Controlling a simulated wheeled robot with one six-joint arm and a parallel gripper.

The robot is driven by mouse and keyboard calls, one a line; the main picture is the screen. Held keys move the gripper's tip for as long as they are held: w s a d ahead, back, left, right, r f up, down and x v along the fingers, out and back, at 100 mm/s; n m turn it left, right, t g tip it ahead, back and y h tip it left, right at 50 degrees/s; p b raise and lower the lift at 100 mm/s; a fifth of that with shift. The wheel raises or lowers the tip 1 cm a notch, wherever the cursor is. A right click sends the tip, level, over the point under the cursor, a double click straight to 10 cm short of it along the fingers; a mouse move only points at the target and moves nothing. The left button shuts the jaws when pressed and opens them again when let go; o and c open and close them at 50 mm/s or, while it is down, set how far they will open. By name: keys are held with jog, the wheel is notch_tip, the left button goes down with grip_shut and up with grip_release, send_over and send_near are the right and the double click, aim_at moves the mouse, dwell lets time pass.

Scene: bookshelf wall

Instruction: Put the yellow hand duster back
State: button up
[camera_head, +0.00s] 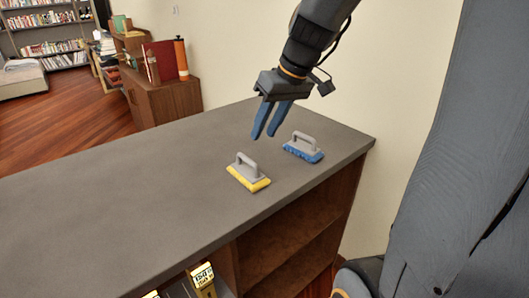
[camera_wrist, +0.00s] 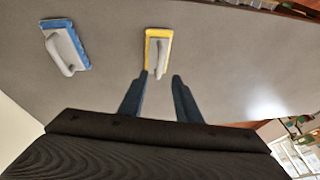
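The yellow hand duster (camera_head: 247,173) lies on the grey counter top (camera_head: 130,200). It has a yellow base edge and a grey body with a raised handle. In the wrist view the yellow hand duster (camera_wrist: 158,48) is just beyond the fingertips, roughly in line with the gap. My gripper (camera_head: 264,137) is above the counter, behind the yellow duster in the head view. Its two blue fingers are apart and nothing is between them. It also shows in the wrist view (camera_wrist: 161,75). A blue hand duster (camera_head: 304,147) lies to the right and farther back; it shows in the wrist view (camera_wrist: 65,46) at left.
The counter is clear on its left side. Open wooden shelves (camera_head: 300,235) lie under its front edge, with several books (camera_head: 203,277) at the bottom. A low wooden cabinet (camera_head: 165,97) stands behind, and the wall (camera_head: 235,50) is close behind the counter.

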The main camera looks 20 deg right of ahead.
jog(key=s+a+f+m+h, duration=0.1)
jog(key=s+f, duration=0.3)
jog(key=s+a+f+m+g+h, duration=0.1)
jog(key=s+f, duration=0.3)
jog(key=f, duration=0.1)
jog(key=s+a+f+g+h, duration=0.1)
jog(key=s+f, duration=0.3)
jog(key=f, duration=0.1)
jog(key=shift+s+a+f+m, duration=0.15)
jog(key=shift+s+a+m, duration=0.1)
jog(key=shift+a+m, duration=0.15)
